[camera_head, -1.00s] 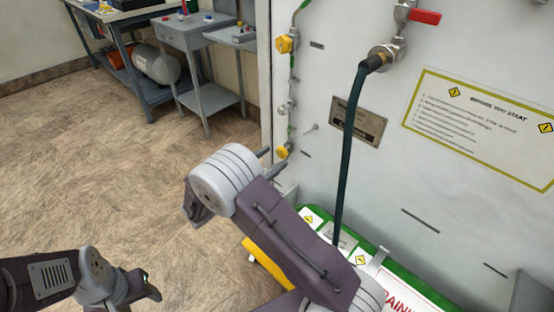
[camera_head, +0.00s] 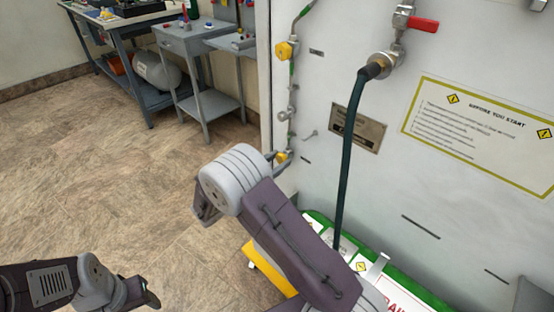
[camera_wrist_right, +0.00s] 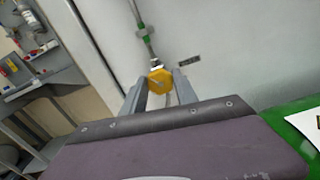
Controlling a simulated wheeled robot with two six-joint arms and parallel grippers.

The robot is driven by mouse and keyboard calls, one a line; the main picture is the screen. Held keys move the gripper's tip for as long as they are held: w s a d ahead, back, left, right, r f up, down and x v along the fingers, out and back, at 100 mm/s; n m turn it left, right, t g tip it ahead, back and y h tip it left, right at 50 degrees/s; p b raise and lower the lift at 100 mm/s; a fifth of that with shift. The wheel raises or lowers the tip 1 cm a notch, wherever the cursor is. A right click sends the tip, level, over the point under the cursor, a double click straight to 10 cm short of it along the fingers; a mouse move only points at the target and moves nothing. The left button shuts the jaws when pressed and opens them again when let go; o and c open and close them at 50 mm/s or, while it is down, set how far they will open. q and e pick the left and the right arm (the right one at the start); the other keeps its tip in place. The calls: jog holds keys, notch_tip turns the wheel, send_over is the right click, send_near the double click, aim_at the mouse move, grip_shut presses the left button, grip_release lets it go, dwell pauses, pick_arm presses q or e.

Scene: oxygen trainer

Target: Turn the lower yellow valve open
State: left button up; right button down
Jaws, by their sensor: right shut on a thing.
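The lower yellow valve (camera_head: 282,157) is a small knob low on the pipe at the left edge of the white panel. My right gripper (camera_head: 277,162) reaches it from the front. In the right wrist view the yellow valve (camera_wrist_right: 159,79) sits between the two grey fingers, which are shut on it. Its faceted front face shows there, with the pipe above it. My left gripper (camera_head: 146,293) hangs low over the floor at the lower left, well away from the panel; its fingers do not show clearly.
An upper yellow valve (camera_head: 286,50) is higher on the same pipe. A dark hose (camera_head: 346,150) hangs from a fitting below a red-handled valve (camera_head: 423,24). A green-edged board (camera_head: 400,278) lies at the panel's foot. Grey work tables (camera_head: 205,75) stand behind; the floor at left is clear.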

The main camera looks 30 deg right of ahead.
jog(key=n+p, duration=0.2)
jog(key=p, duration=0.1)
jog(key=n+p, duration=0.2)
jog(key=p, duration=0.2)
jog(key=shift+r, duration=0.3)
jog(key=shift+f+n+p, duration=0.3)
jog(key=shift+n+p, duration=1)
jog(key=shift+p, duration=0.05)
jog(key=c, duration=0.9)
grip_release()
jog(key=shift+c, duration=0.2)
jog(key=p+v, duration=0.1)
jog(key=v, duration=0.8)
